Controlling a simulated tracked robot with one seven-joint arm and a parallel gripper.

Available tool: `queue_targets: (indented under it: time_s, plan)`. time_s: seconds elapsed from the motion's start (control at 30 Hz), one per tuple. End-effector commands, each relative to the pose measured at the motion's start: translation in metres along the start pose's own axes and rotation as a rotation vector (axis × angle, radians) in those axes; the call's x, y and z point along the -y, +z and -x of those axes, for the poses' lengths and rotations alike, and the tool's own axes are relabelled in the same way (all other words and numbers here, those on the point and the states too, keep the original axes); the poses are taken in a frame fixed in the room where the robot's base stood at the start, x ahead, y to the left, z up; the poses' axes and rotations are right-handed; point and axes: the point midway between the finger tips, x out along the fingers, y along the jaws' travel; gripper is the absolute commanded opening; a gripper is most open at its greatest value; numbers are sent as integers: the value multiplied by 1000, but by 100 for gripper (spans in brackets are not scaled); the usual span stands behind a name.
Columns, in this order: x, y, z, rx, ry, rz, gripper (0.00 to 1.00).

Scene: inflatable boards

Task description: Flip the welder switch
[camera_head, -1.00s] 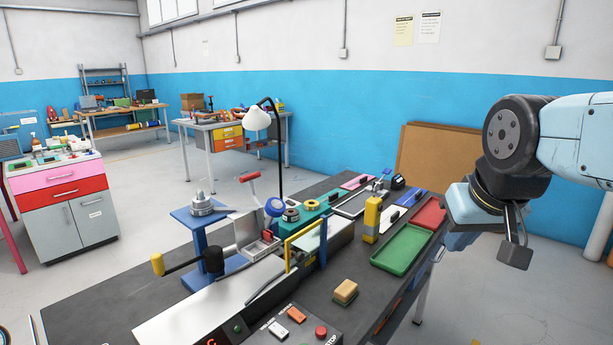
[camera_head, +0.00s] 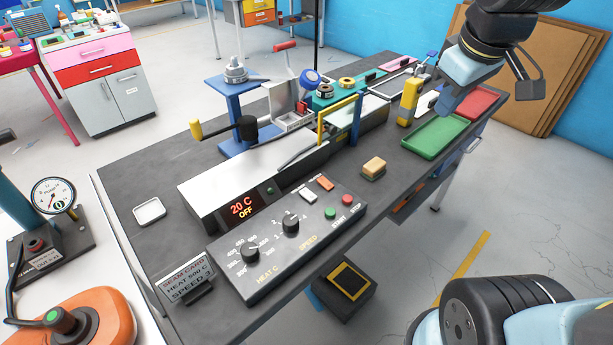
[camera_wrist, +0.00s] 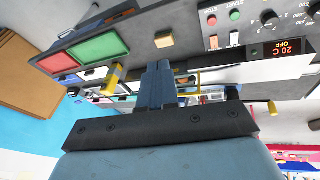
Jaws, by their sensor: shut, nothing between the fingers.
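The dark control panel (camera_head: 270,262) on the bench has two rocker switches, one white (camera_head: 308,194) and one orange (camera_head: 325,183). Their labels are too small to read, so I cannot tell which is the welder switch. The silver welder housing (camera_head: 225,180) behind has a display (camera_head: 242,206) reading 20 C OFF. My gripper (camera_head: 446,106) is above the green tray at the bench's right side, well away from the switches. In the wrist view its blue fingers (camera_wrist: 157,78) are together and empty, and the panel (camera_wrist: 250,30) shows at the upper right.
The panel also has HEAT (camera_head: 250,252) and SPEED (camera_head: 291,223) dials, a green START button (camera_head: 331,213) and a red STOP button (camera_head: 347,199). A sponge-like block (camera_head: 374,168), green tray (camera_head: 437,137), red tray (camera_head: 478,101) and yellow post (camera_head: 408,101) stand to the right.

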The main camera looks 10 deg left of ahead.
Motion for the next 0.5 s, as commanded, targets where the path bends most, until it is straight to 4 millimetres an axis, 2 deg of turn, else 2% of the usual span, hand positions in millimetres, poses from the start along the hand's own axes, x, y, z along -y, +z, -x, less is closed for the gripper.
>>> queue_targets:
  time_s: [0.27, 0.5]
  plan:
    - [28, -50, -32, 52, -75, 436, 0]
    - [63, -88, -61, 74, -153, 813, 0]
